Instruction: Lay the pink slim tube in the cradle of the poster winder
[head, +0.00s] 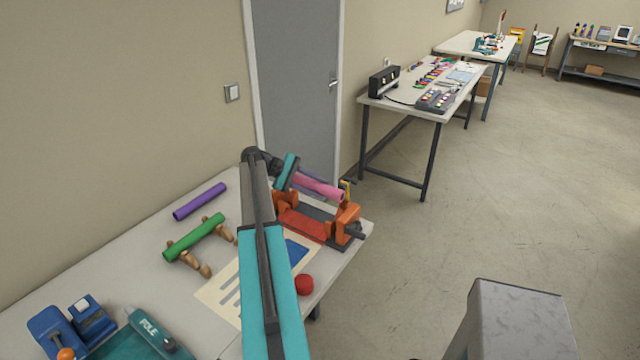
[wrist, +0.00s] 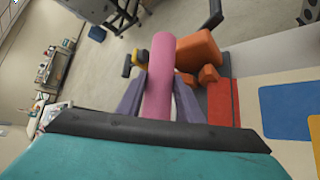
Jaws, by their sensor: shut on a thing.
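The pink slim tube (head: 320,187) is held in my gripper (head: 298,181) above the poster winder, near the back of its frame. The poster winder (head: 303,226) has orange end blocks and a red bed on a dark base, at the right end of the table. Its orange block (wrist: 198,50) shows right of the tube in the wrist view. My arm hides part of the winder's left side, and I cannot see the cradle clearly.
A green tube (head: 195,238) rests on wooden supports, with a purple tube (head: 200,201) behind it. A red ball (head: 304,284) and a printed sheet (head: 222,296) lie in front of the winder. A blue device (head: 62,334) stands at the front left. The wall is close behind.

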